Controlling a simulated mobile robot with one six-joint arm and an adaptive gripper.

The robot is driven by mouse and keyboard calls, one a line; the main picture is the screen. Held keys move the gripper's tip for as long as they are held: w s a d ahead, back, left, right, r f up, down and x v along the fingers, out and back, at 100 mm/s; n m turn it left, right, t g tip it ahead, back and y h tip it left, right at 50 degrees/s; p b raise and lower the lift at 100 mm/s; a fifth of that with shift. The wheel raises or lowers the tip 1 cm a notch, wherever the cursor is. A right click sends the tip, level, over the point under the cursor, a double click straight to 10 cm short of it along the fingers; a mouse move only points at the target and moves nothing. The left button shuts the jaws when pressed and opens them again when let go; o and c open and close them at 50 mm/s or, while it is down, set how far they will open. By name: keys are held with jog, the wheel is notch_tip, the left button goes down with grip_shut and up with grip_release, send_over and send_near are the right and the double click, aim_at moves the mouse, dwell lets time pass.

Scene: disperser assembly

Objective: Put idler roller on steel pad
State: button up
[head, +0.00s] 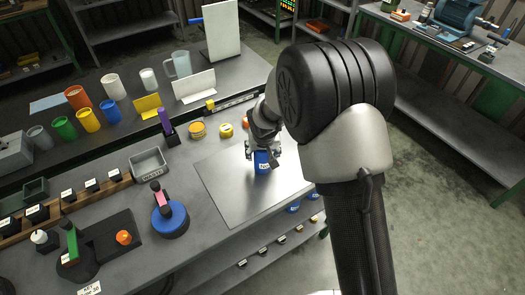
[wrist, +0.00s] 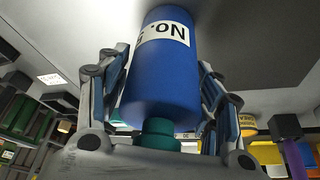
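The idler roller, a blue cylinder with a white label (head: 262,162), is upright over the right part of the steel pad (head: 228,195), a flat shiny grey plate on the workbench. In the wrist view the roller (wrist: 160,85) shows a label reading "No." and a green stub at its near end. My gripper (head: 262,150) has a finger on each side of the roller and appears closed on it. In the wrist view the roller's far end is close to the grey surface. I cannot tell whether it touches.
A blue round base with a dark and pink handle (head: 169,218) stands left of the pad. Cups line the back shelf. The rest of the pad is bare.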

jog(key=shift+o, duration=0.6)
jog(key=shift+r, duration=0.1)
jog(key=shift+r+p, duration=0.25)
jog(key=shift+p, duration=0.05)
jog(key=p+v, duration=0.3)
jog(key=v, duration=0.8)
jog(key=shift+s+r, duration=0.15)
jog(key=shift+r, duration=0.25)
jog(key=s+d+r+m, duration=0.1)
jog(key=s+d+r, duration=0.95)
jog(key=r, duration=0.25)
jog(key=s+d+r, duration=0.1)
jog(key=s+d, duration=0.1)
jog(key=s, duration=0.7)
jog(key=s+d+r, duration=0.2)
jog(key=s+d, duration=0.1)
jog(key=s, duration=0.7)
jog(key=shift+s+h, duration=0.3)
